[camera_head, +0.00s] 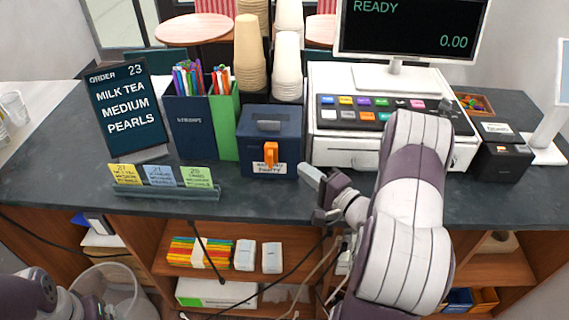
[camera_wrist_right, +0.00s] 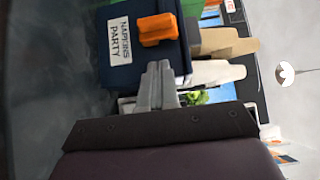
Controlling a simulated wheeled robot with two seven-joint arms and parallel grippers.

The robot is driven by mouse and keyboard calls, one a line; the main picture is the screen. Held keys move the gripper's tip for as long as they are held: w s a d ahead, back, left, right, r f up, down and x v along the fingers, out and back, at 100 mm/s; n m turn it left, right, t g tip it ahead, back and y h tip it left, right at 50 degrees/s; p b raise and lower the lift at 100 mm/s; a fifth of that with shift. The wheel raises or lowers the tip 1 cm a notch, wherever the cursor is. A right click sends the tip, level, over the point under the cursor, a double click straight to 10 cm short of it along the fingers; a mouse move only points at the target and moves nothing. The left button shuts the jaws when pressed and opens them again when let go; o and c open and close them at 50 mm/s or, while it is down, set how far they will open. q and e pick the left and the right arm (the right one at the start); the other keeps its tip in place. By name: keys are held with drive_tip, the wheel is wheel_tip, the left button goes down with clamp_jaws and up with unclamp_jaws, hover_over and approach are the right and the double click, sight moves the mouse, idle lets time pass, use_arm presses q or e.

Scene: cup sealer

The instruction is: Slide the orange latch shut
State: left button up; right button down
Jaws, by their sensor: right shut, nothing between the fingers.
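The orange latch (camera_head: 270,154) is on the front of a dark blue box (camera_head: 255,130) with a white label below it, standing on the counter. In the right wrist view the orange latch (camera_wrist_right: 157,29) shows close up, beside the label reading "NAPKINS PARTY" (camera_wrist_right: 119,41). My right gripper (camera_head: 311,178) is to the right of the box in the head view. Its fingers (camera_wrist_right: 158,70) are shut and empty, and their tips point towards the latch with a small gap seen in the wrist view. My left arm shows at the lower left, but its gripper is out of view.
A cash register (camera_head: 335,148) stands right of the box. Cup stacks (camera_head: 250,60) are behind.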

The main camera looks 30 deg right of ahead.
sight(273, 158)
drive_tip(key=w+a, duration=0.1)
drive_tip(key=w, duration=0.1)
drive_tip(key=w+a+p, duration=0.1)
drive_tip(key=w+a, duration=0.1)
drive_tip(key=shift+a+r, duration=0.1)
drive_tip(key=shift+a, duration=0.05)
drive_tip(key=shift+w+a, duration=0.2)
drive_tip(key=shift+a, duration=0.15)
